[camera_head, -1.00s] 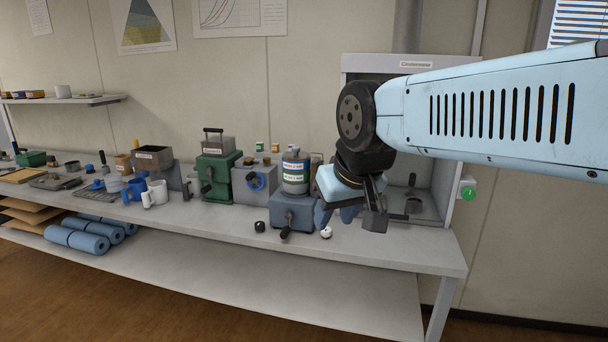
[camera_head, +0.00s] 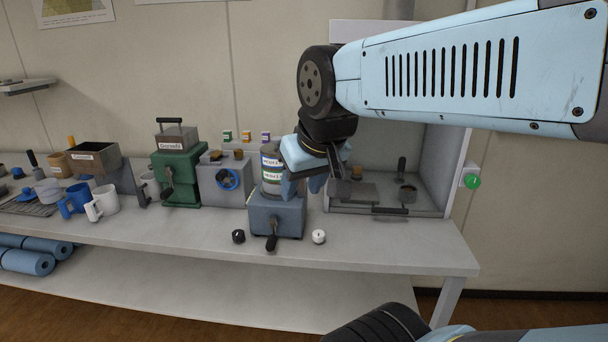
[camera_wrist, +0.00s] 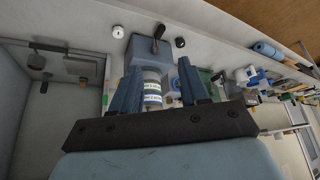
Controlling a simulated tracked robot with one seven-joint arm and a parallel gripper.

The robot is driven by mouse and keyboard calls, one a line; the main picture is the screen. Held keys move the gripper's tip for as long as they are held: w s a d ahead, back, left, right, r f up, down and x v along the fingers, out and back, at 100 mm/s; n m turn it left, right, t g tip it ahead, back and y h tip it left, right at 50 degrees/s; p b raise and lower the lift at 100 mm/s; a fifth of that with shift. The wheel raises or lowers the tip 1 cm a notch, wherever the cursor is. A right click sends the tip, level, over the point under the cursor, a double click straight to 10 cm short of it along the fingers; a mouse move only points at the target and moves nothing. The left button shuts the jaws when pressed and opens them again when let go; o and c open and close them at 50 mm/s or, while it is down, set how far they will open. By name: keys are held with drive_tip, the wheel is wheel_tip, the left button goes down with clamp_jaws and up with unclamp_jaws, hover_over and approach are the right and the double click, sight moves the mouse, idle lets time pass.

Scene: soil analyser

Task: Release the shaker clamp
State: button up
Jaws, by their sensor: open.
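The shaker (camera_head: 277,214) is a blue-grey box on the bench with a dark-handled lever (camera_head: 271,242) on its front. A labelled cylindrical jar (camera_head: 270,172) stands upright on top of it. My gripper (camera_head: 303,187) is beside the jar's right side in the head view, near the shaker's top. In the wrist view, my gripper (camera_wrist: 157,85) is open, with its blue fingers on either side of the jar (camera_wrist: 152,90). The shaker (camera_wrist: 150,52) and its lever (camera_wrist: 158,32) show beyond the fingertips. I cannot tell whether either finger touches the jar.
A black knob (camera_head: 238,236) and a white knob (camera_head: 318,236) flank the shaker's front. A green machine (camera_head: 178,180) and a grey box with a blue wheel (camera_head: 226,182) stand left. A glass-fronted cabinet (camera_head: 450,165) stands right. The bench front is clear.

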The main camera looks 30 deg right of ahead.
drive_tip(key=shift+o, duration=1.4)
drive_tip(key=shift+w+d+f+m, duration=0.1)
drive_tip(key=shift+w+f+m, duration=0.1)
drive_tip(key=shift+m, duration=0.1)
drive_tip(key=w+d+f+m+g+y, duration=0.2)
drive_tip(key=w+d+f+m+y, duration=0.25)
drive_tip(key=w+m, duration=0.25)
drive_tip(key=w+d+f+m+g+y, duration=0.3)
drive_tip(key=w+d+m+y, duration=0.2)
drive_tip(key=w+m, duration=0.1)
drive_tip(key=w+d+f+m+t+y, duration=0.25)
drive_tip(key=d+m+t, duration=0.3)
drive_tip(key=d, duration=0.45)
drive_tip(key=w+d+f+m+t+y, duration=0.2)
drive_tip(key=d+f+m+t+y, duration=0.3)
drive_tip(key=d, duration=0.6)
drive_tip(key=w+a+r+g+h, duration=0.1)
drive_tip(key=w+a+h, duration=0.1)
drive_tip(key=w+a, duration=0.5)
drive_tip(key=a, duration=0.4)
drive_tip(key=shift+w+a+r+m, duration=0.25)
drive_tip(key=shift+w+a+m, duration=0.05)
drive_tip(key=shift+w+m, duration=0.1)
clamp_jaws()
